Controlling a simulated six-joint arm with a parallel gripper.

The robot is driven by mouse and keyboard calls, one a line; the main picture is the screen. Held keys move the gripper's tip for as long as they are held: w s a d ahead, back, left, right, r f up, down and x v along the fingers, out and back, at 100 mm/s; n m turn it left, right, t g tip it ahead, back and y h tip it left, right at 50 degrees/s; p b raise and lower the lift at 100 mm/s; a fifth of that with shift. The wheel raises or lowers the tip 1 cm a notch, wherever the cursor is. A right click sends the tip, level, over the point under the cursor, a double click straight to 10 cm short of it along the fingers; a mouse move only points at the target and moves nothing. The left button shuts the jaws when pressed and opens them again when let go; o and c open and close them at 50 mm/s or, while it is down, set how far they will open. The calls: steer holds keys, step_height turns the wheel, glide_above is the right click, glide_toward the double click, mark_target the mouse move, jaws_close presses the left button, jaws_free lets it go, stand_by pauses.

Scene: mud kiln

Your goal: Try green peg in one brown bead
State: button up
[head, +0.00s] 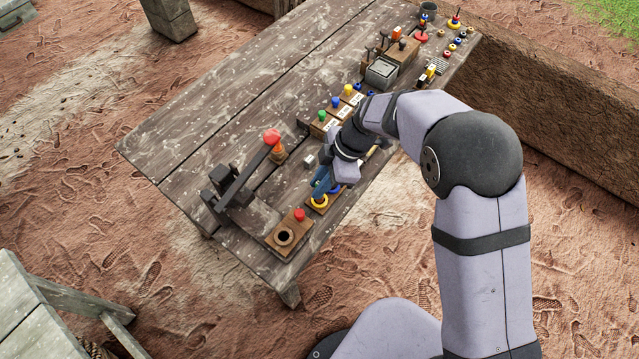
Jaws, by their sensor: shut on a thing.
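My gripper (322,187) points down over the near edge of the bench, with its blue fingers low beside a yellow ring (319,202) and a blue ring (335,188). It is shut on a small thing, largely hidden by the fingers. A bit of green shows at the fingertips, which looks like the green peg (314,183), but its lower end and what it touches cannot be made out. I cannot pick out a brown bead for certain; my wrist and forearm cover part of the bench.
Left of my gripper are a wooden block with a dark round hole (283,237), a red knob (299,214) and a red-tipped lever (271,137). Behind stand blocks with green (322,115), blue and yellow knobs. The far-left bench top (215,110) is clear.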

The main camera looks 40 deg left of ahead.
steer(key=shift+r+p, duration=1.05)
steer(key=shift+r, duration=1.3)
